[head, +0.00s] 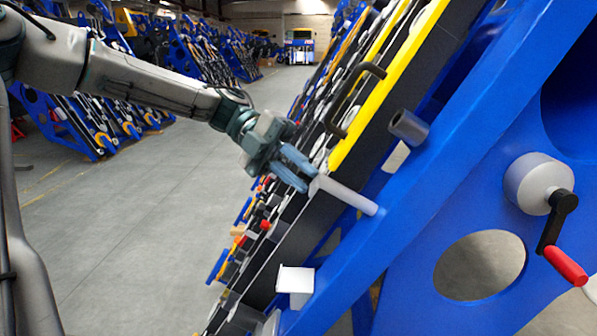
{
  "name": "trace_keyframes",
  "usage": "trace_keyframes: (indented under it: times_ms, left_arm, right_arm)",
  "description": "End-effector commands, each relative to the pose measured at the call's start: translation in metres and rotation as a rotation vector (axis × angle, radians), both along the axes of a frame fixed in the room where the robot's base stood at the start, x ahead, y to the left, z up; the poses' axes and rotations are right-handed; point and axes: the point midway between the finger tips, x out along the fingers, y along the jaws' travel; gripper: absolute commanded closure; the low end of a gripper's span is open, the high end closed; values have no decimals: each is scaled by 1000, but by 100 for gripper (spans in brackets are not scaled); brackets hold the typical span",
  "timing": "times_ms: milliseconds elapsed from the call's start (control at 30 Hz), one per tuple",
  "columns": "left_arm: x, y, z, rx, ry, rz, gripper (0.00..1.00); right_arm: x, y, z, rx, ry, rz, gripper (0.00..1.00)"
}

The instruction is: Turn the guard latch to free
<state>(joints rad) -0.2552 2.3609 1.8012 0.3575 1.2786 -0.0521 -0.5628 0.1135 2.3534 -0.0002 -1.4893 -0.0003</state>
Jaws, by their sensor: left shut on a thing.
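A pale grey rod (348,195), which seems to be the guard latch, sticks out from the blue chassis frame in the head view. It lies at a slant, its far end lower and to the right against the blue beam (425,180). My left gripper (298,170) is at its upper left end, with the blue fingers shut on it. The fingers hide that end of the rod. The yellow guard (385,85) with a black handle (357,98) is above the rod. My right gripper is out of view.
A dark grey tube (408,127) juts out just above and right of the rod. A crank with a red grip (565,265) is on the blue side plate at right. A white block (295,281) is below. Open grey floor (170,220) lies at left.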

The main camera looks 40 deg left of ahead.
Motion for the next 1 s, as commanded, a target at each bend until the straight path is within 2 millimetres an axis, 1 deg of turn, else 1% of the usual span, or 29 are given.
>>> trace_keyframes:
  times_ms: [400,433,467,500,733,833,933,1000]
  left_arm:
    - [0,0,0,5,-7,-4,100]
    - [0,0,-1,5,-7,-4,76]
    - [0,0,0,5,-7,-4,70]
    - [0,0,0,5,-7,-4,67]
    - [0,0,0,4,-6,-3,67]
    - [1,4,2,3,-8,-2,67]
    - [1,15,8,-1,-10,-2,67]
    - [2,27,13,0,-10,-2,67]
  right_arm:
    - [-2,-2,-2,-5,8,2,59]
    - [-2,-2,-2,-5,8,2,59]
    - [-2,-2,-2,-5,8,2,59]
    - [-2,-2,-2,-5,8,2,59]
    - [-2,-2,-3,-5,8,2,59]
    - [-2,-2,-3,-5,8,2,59]
    - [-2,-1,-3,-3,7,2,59]
    - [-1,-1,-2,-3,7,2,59]
